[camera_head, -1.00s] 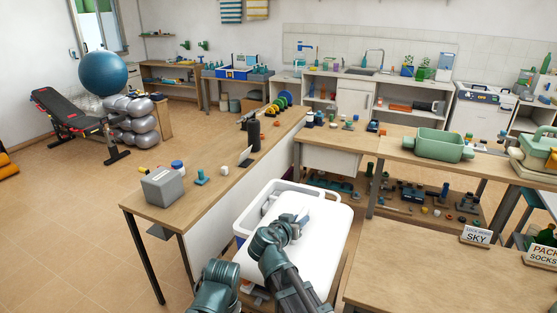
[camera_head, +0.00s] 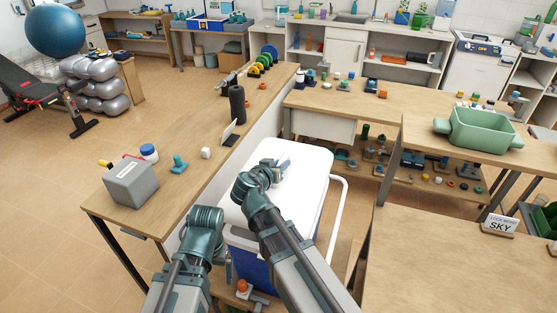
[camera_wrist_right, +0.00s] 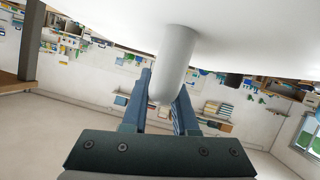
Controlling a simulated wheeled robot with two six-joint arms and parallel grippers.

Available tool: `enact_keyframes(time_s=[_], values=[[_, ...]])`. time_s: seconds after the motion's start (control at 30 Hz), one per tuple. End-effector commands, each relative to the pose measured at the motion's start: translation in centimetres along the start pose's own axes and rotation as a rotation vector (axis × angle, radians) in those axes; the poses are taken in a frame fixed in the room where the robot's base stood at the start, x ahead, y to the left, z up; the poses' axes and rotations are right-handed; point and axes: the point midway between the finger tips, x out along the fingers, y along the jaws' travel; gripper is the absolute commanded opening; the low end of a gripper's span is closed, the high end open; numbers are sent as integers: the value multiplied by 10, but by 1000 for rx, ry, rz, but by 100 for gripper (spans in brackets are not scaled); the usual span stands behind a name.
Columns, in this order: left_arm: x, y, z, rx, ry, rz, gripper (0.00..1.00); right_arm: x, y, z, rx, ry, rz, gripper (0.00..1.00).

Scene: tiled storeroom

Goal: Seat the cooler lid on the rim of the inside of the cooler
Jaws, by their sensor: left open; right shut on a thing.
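The white cooler lid (camera_head: 290,190) lies flat over the top of the cooler, whose blue body (camera_head: 247,262) shows below its near edge. Whether the lid rests in the rim or sits just above it cannot be told; the rim is hidden. My right gripper (camera_head: 281,164) is over the lid. In the right wrist view, my right gripper (camera_wrist_right: 163,88) is shut on the lid's pale round knob (camera_wrist_right: 175,65), with the lid's white surface (camera_wrist_right: 250,30) filling the top.
A wooden bench (camera_head: 215,185) with a grey box (camera_head: 131,184) runs along the cooler's left. The cooler's white bail handle (camera_head: 341,225) hangs on its right.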

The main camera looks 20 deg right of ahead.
Motion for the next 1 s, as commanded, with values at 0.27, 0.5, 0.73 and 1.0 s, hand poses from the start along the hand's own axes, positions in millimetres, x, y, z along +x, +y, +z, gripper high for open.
enact_keyframes(time_s=[0.27,0.5,0.73,1.0], values=[[0,0,0,0,0,0,100,-1,0,0,0,2,0,0],[10,1,-1,0,0,0,100,3,-2,9,0,2,0,0],[28,3,-2,0,0,0,100,10,-6,25,0,2,0,0],[51,5,-3,0,0,0,100,19,-10,47,0,2,0,0]])
